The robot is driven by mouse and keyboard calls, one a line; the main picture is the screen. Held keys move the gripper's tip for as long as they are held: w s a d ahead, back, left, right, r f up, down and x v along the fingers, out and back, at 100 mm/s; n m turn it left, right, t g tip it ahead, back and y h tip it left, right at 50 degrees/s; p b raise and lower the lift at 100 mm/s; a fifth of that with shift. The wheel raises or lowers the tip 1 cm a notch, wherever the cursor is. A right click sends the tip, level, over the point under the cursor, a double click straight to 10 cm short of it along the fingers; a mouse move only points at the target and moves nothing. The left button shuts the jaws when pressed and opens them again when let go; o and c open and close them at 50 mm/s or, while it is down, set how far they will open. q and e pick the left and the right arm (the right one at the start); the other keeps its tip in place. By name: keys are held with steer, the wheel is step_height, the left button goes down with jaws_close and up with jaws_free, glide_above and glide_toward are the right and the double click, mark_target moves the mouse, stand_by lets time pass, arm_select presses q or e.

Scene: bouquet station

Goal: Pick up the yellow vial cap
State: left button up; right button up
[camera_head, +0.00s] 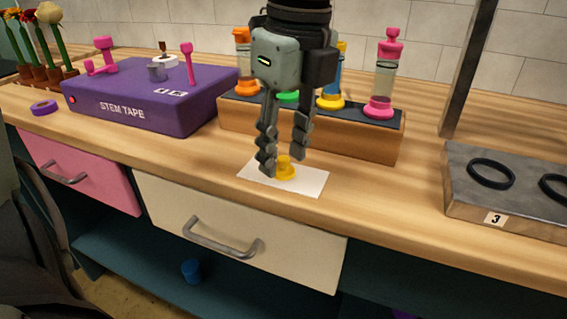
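The yellow vial cap (287,173) sits on a white card (313,181) near the front edge of the wooden counter. It has a wide base and a narrower knob on top. My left gripper (283,164) points straight down over it. Its two fingers are apart, with the tips low on either side of the cap. The left fingertip overlaps the cap's left side in the picture; I cannot tell whether it touches. My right gripper is not in view.
A wooden rack (320,137) holding several coloured vials stands close behind the gripper. A purple stem tape box (150,105) is at left. A grey tray (470,200) with black rings is at right. The counter between the card and tray is clear.

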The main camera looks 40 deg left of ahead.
arm_select(q)
steer(key=shift+f, duration=0.25)
steer(key=c, duration=0.8)
